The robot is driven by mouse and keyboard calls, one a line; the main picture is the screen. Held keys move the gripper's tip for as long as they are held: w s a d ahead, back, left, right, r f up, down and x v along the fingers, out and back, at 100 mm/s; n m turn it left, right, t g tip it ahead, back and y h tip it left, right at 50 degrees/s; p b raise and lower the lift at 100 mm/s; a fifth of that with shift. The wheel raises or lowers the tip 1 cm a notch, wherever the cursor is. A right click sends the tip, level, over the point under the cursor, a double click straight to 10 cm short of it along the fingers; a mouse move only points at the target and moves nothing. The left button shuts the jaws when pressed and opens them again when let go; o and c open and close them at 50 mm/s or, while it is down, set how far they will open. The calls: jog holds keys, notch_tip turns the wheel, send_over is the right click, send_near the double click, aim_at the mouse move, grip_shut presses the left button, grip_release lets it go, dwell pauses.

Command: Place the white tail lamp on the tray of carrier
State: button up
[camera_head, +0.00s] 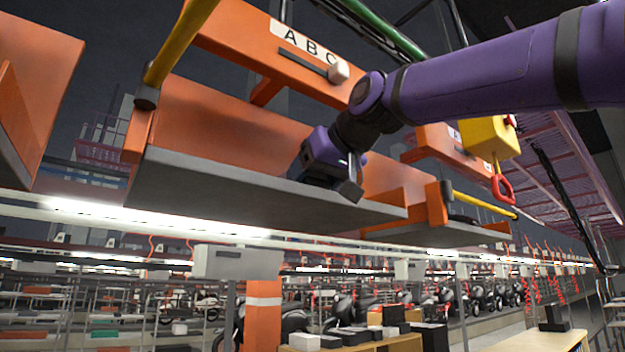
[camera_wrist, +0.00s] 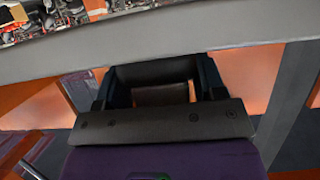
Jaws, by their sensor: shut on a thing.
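The carrier (camera_head: 215,120) hangs overhead, with an orange back panel and a grey tray (camera_head: 230,195) seen from slightly below. My gripper (camera_head: 345,185) is at the tray's front edge, right of its middle, in front of the orange panel. In the wrist view my gripper (camera_wrist: 162,85) has its two dark fingers a little apart. A dull pale patch between them may be the white tail lamp (camera_wrist: 162,96), mostly hidden by the gripper body. The lamp cannot be made out in the head view. I cannot tell whether it touches the tray.
An orange beam with an ABC label (camera_head: 303,42) crosses above the tray, close to my arm. A yellow box with a red handle (camera_head: 490,138) hangs to the right. Neighbouring orange carriers (camera_head: 22,85) hang beside this one. Shelves and motorcycles stand far below.

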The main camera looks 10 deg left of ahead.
jog(key=shift+s+f, duration=0.1)
jog(key=shift+f, duration=0.05)
jog(key=o, duration=1.1)
jog(key=shift+c, duration=0.2)
jog(key=v, duration=1.2)
jog(key=shift+d, duration=0.1)
